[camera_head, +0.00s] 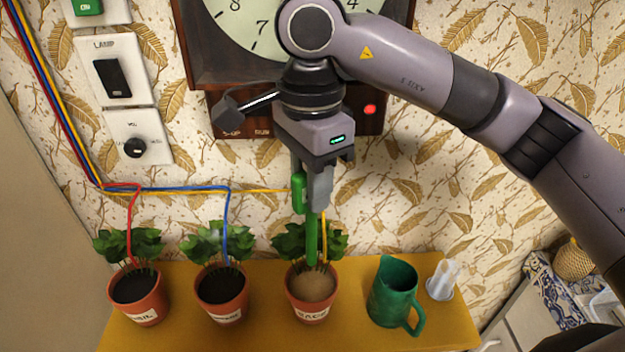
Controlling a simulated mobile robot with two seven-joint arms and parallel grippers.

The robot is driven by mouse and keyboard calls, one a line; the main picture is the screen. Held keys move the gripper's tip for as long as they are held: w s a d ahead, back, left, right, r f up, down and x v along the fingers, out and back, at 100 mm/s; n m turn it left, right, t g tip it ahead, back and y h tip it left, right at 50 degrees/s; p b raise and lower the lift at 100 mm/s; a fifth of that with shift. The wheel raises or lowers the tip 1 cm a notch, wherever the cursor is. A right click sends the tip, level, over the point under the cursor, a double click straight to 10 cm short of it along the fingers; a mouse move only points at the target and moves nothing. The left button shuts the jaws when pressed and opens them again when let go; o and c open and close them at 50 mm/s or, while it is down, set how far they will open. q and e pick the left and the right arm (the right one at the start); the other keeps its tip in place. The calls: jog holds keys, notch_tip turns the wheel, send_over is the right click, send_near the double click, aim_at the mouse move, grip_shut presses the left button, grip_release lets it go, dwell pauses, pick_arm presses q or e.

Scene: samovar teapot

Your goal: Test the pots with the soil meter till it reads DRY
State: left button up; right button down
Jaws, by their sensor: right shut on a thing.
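My right gripper (312,180) is shut on the green soil meter (299,194), which points downward over the right pot (311,304). The lower end of the meter overlaps the plant there; I cannot tell whether it touches the soil. That pot holds pale brown soil and a leafy plant. The left pot (139,304) and the middle pot (222,302) hold dark soil and similar plants. All the pots are terracotta with white labels. The meter's reading is not visible. My left gripper is not in view.
The pots stand on a yellow shelf (265,335). A green watering jug (394,292) and a clear cup (443,280) stand to their right. Red, blue and yellow wires run along the wall to the pots. A large clock (250,30) hangs behind my right arm.

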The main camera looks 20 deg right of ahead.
aim_at(312, 262)
jog(key=shift+f+b, duration=0.5)
jog(key=shift+f, duration=0.95)
notch_tip(312, 262, down, 9)
jog(key=b, duration=0.7)
jog(key=shift+f+b, duration=0.1)
jog(key=shift+b, duration=0.2)
jog(key=shift+f+b, duration=0.45)
jog(key=shift+f, duration=0.1)
